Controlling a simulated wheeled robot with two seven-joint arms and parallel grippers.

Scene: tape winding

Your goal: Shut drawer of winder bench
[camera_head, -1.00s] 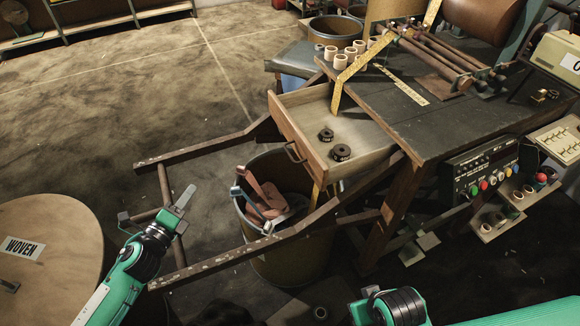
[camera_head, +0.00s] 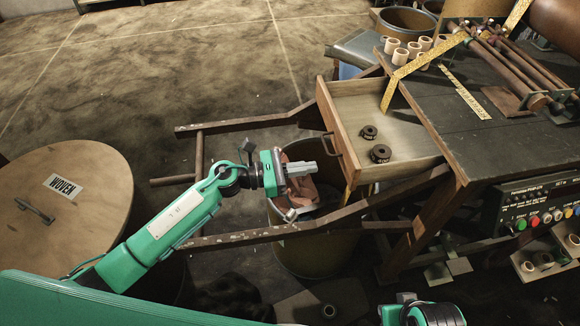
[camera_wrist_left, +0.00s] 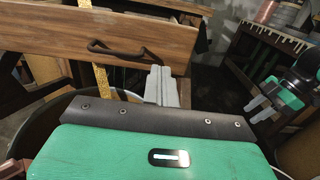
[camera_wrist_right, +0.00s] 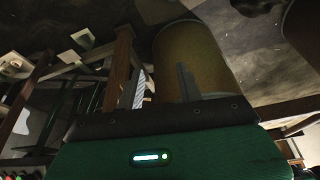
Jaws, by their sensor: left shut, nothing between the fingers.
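The wooden drawer (camera_head: 408,133) of the winder bench (camera_head: 490,141) stands pulled out, with two dark round spools (camera_head: 380,153) inside. Its front panel and dark bar handle (camera_wrist_left: 122,50) face my left gripper. My left gripper (camera_head: 313,169) is shut and empty, just in front of the drawer front, near the handle's lower end. In the left wrist view its fingers (camera_wrist_left: 161,72) overlap the panel's lower edge beside the handle; I cannot tell whether they touch. My right gripper (camera_wrist_right: 162,82) is open and empty, low in front of the bench; its fingers are hidden in the head view.
A bin (camera_head: 310,252) with tools stands below the drawer. Rusty frame bars (camera_head: 270,235) extend left from the bench on both sides of my left gripper. A round lid marked WOVEN (camera_head: 95,215) is at left.

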